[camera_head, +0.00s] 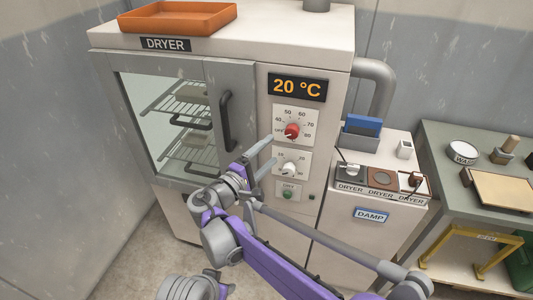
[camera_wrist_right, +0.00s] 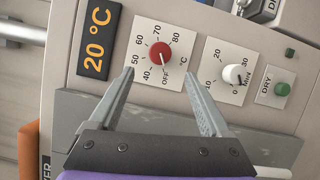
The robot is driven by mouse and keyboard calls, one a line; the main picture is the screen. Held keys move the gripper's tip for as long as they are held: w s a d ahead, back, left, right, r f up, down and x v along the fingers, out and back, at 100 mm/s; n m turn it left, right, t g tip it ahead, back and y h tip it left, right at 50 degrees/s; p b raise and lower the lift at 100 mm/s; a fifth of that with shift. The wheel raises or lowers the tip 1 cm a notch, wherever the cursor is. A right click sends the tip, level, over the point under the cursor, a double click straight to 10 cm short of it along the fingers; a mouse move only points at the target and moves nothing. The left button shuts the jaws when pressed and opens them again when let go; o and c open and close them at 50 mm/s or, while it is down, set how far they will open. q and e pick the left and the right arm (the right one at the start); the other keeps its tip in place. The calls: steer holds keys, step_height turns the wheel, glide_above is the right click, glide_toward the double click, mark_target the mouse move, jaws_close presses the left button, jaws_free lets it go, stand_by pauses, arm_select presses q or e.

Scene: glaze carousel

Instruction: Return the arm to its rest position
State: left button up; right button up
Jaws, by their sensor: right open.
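My right arm (camera_head: 245,235), purple and grey, reaches up to the front of the dryer (camera_head: 210,110). My right gripper (camera_head: 271,150) is open and empty in front of the control panel. In the wrist view its two grey fingers (camera_wrist_right: 158,74) stand apart, on either side of the red temperature knob (camera_wrist_right: 160,52) as seen in the picture, with the knob just beyond the tips. The red knob also shows in the head view (camera_head: 292,131), uncovered. I cannot tell whether a finger touches the panel. My left gripper is not in view.
The display (camera_head: 298,87) reads 20 °C. A white timer knob (camera_head: 289,169) and a green button (camera_head: 288,194) sit below. The dryer door (camera_head: 165,120) looks shut, with a dark handle (camera_head: 226,122). An orange tray (camera_head: 178,17) lies on top. A green table (camera_head: 450,150) stands at right.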

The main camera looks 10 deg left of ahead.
steer(key=s+d+f+m+g, duration=0.2)
steer(key=s+d+g, duration=0.1)
steer(key=d, duration=0.5)
steer(key=s+d+f+m+g+y+p, duration=0.1)
steer(key=s+d+f+m+g, duration=0.1)
steer(key=d, duration=0.6)
steer(key=s+d+f+m+g, duration=0.2)
steer(key=s+d+g, duration=0.1)
steer(key=d, duration=0.6)
steer(key=s+d+f+m+g+y, duration=0.1)
steer(key=s+f+m+y, duration=0.1)
steer(key=s, duration=0.4)
steer(key=s+d+f+m+g+y+p, duration=0.1)
steer(key=s+d+f+m+y, duration=0.1)
steer(key=s, duration=0.5)
steer(key=s+d+f+m+g+y, duration=0.1)
steer(key=s+d+f+m+y, duration=0.1)
steer(key=s+f+m, duration=0.2)
steer(key=s, duration=0.3)
steer(key=shift+s+d+f+m+y+p, duration=0.2)
steer(key=shift+s+d+m+y+p, duration=0.1)
steer(key=shift+m+y, duration=0.1)
